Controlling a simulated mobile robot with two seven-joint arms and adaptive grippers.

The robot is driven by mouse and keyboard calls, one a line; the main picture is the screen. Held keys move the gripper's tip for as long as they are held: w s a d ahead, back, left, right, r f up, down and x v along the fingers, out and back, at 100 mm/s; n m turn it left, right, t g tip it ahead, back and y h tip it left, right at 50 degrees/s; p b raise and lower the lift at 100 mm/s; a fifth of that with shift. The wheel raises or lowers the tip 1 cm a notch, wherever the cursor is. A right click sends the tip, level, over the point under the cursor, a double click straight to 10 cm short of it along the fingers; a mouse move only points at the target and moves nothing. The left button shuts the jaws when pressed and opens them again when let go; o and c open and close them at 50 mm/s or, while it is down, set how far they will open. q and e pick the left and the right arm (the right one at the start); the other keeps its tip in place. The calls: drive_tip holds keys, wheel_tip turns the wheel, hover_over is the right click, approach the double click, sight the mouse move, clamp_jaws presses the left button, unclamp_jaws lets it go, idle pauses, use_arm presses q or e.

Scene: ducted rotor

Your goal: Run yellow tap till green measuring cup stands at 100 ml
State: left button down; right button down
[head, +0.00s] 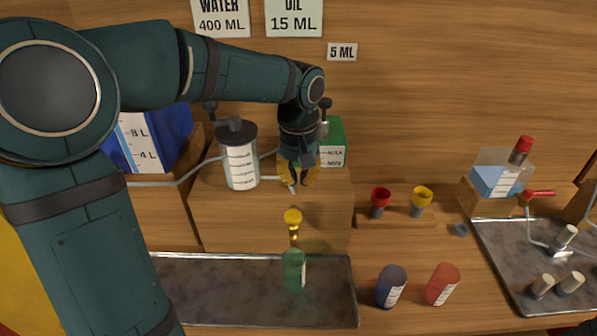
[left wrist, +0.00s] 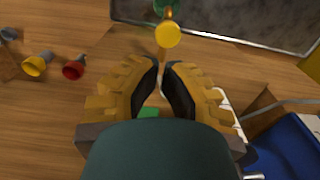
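The yellow tap (head: 293,217) has a round yellow head on a brass-coloured stem, at the front of the wooden block; its head also shows in the left wrist view (left wrist: 167,34). The green measuring cup (head: 294,268) stands below it on the metal tray; only a green edge (left wrist: 163,5) shows in the left wrist view. Its liquid level cannot be read. My left gripper (head: 297,182) points down above the block, behind the tap head and apart from it. Its fingers show a narrow gap with nothing clearly gripped (left wrist: 161,68).
A metal tray (head: 220,300) lies under the cup. Blue (head: 391,286) and red (head: 442,284) cups stand to its right. A lidded clear container (head: 238,160), a green box (head: 333,142) and a blue tank (head: 165,135) stand near my arm. Red and yellow funnels (head: 421,200) sit right.

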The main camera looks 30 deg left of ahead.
sight(298, 215)
use_arm(q)
wheel_tip(298, 215, down, 10)
drive_tip(key=shift+r+b, duration=0.1)
drive_tip(key=shift+b, duration=0.45)
drive_tip(key=shift+f+b, duration=0.75)
drive_tip(key=shift+f, duration=0.3)
idle(6.0)
